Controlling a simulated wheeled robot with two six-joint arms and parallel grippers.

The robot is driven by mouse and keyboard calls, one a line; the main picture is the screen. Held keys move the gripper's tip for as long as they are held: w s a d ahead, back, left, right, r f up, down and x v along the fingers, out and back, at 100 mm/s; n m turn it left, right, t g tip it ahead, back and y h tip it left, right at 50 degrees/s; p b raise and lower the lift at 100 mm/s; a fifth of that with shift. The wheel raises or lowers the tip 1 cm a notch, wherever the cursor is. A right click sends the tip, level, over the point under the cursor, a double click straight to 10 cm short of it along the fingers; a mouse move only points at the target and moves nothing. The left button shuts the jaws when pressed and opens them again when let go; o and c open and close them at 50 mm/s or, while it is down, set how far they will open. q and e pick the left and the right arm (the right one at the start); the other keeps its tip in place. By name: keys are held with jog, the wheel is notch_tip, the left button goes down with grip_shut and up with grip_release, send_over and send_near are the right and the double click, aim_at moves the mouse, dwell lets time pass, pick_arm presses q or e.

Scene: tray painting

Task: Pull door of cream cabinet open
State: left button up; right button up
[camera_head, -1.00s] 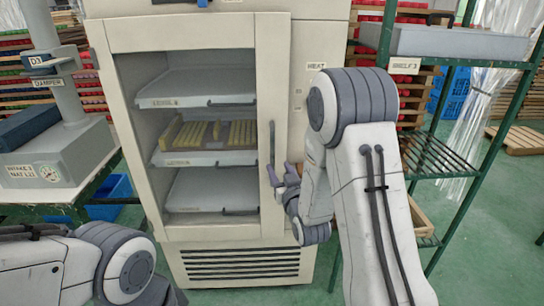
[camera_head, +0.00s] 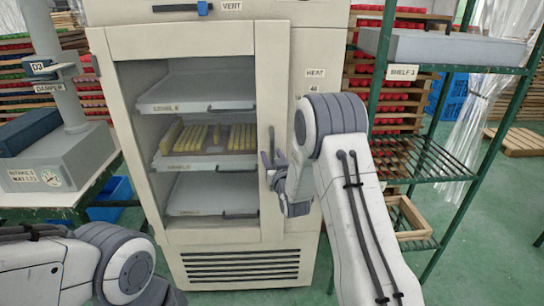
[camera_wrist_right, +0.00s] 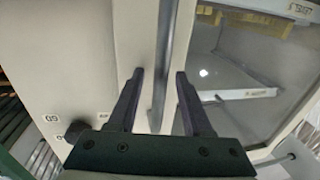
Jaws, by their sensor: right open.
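The cream cabinet (camera_head: 272,60) stands in the middle of the head view. Its door (camera_head: 180,40) has a large window and looks closed. The upright bar handle (camera_head: 271,140) is on the door's right side, and it also shows in the right wrist view (camera_wrist_right: 172,40). My right gripper (camera_head: 269,161) is at the lower part of the handle. In the right wrist view my right gripper (camera_wrist_right: 160,73) is open, with one finger on each side of the handle bar. Whether a finger touches the bar I cannot tell. My left gripper is out of view; only my left arm shows.
Behind the window are several trays, the middle one (camera_head: 205,163) holding yellow sticks. A green rack (camera_head: 446,162) with a grey tray (camera_head: 445,48) stands close on the right. A grey scale-like device (camera_head: 60,158) is on the left. A dark knob (camera_wrist_right: 76,131) is beside the door.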

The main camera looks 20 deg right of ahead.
grip_shut()
dwell(1.4)
